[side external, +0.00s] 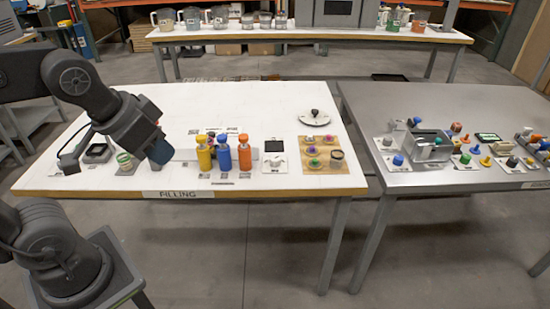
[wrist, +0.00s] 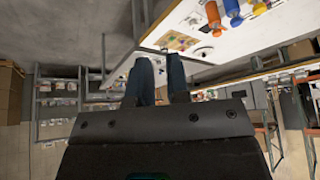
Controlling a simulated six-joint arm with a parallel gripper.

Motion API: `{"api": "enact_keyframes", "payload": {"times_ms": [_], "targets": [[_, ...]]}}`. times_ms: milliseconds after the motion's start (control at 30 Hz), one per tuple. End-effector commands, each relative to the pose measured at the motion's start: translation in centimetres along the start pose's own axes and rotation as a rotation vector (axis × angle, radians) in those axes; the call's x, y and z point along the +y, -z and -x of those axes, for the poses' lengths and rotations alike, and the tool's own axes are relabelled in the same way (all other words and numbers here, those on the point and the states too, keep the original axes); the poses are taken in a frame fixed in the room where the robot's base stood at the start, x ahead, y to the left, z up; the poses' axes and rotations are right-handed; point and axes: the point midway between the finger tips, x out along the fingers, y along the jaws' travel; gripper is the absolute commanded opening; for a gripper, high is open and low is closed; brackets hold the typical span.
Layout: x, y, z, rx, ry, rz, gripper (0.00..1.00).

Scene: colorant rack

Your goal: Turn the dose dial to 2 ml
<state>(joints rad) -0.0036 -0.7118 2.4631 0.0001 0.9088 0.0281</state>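The round white dial plate with a dark knob (side external: 314,117) lies at the back right of the white table in the side view; I take it to be the dose dial. Its setting is too small to read. In the wrist view the dial (wrist: 204,53) shows near the table edge, beyond my fingers and to their right. My gripper (wrist: 160,60) shows two blue fingers with a gap between them and nothing held. In the side view my arm's end is above the table's left part, far from the dial, and the fingers are not clear.
Yellow, blue and orange bottles (side external: 223,155) stand mid-table between my arm and the dial. A tan board (side external: 331,184) with coloured pieces lies in front of the dial. A grey table (side external: 440,182) with many small parts stands to the right.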

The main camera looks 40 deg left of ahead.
Motion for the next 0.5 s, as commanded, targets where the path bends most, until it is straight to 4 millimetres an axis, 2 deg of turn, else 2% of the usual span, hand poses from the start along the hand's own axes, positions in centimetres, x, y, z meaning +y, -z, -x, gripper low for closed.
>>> {"api": "enact_keyframes", "payload": {"times_ms": [33,167,267,433,500], "targets": [[-0.1,1.1,0.0,-0.014,0.002,-0.021,0.21],[-0.7,5.4,-0.2,-0.062,0.003,-0.122,0.34],[-1.3,9.4,-1.1,-0.106,-0.002,-0.220,0.43],[-2.6,15.6,-4.0,-0.178,-0.021,-0.383,0.59],[-3.3,17.9,-5.8,-0.207,-0.034,-0.449,0.61]]}}
